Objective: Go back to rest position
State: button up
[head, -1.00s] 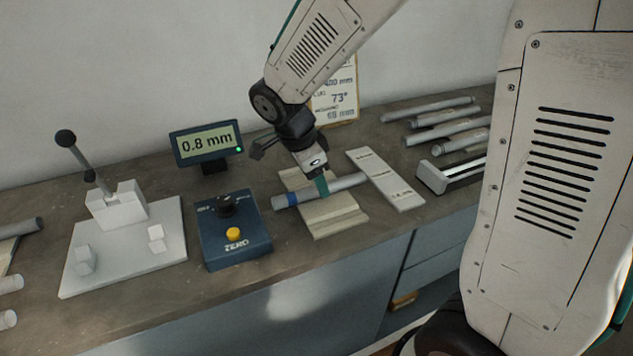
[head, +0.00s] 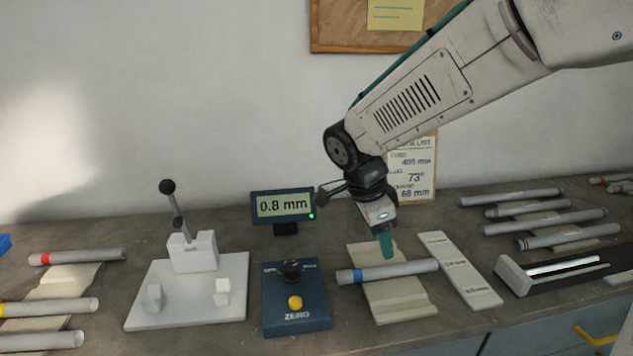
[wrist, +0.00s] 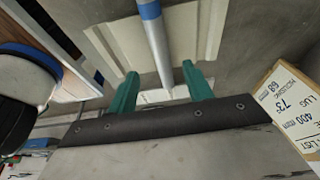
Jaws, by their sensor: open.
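My gripper (head: 386,244) hangs above the grey tube with a blue band (head: 400,271), which lies across a beige grooved block (head: 403,304) on the bench. In the wrist view, my gripper's green fingers (wrist: 158,90) are apart with nothing clamped between them. The blue-banded tube (wrist: 157,45) lies beyond the fingers there, its end showing near the gap. The exact clearance between fingertips and tube is hard to tell.
A display reading 0.8 mm (head: 283,205) stands behind the blue ZERO box (head: 296,298). A white lever fixture (head: 190,291) is to the left. A pale labelled strip (head: 459,270) and several tubes (head: 560,234) lie right. A cut-list card (head: 411,168) leans behind my arm.

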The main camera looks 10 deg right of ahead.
jog(key=n, duration=0.2)
jog(key=shift+s+f+n, duration=0.15)
jog(key=shift+s+n, duration=0.2)
jog(key=shift+n, duration=0.05)
jog(key=s+d+r+n+y, duration=0.1)
jog(key=s+d+r+n, duration=0.1)
jog(key=s+n, duration=0.5)
jog(key=s+d+r+n+t+y, duration=0.1)
jog(key=s+d+r+n+y, duration=0.1)
jog(key=s+n, duration=0.6)
jog(key=shift+s+d+r, duration=0.85)
jog(key=shift+s+r, duration=0.45)
jog(key=shift+s, duration=1.85)
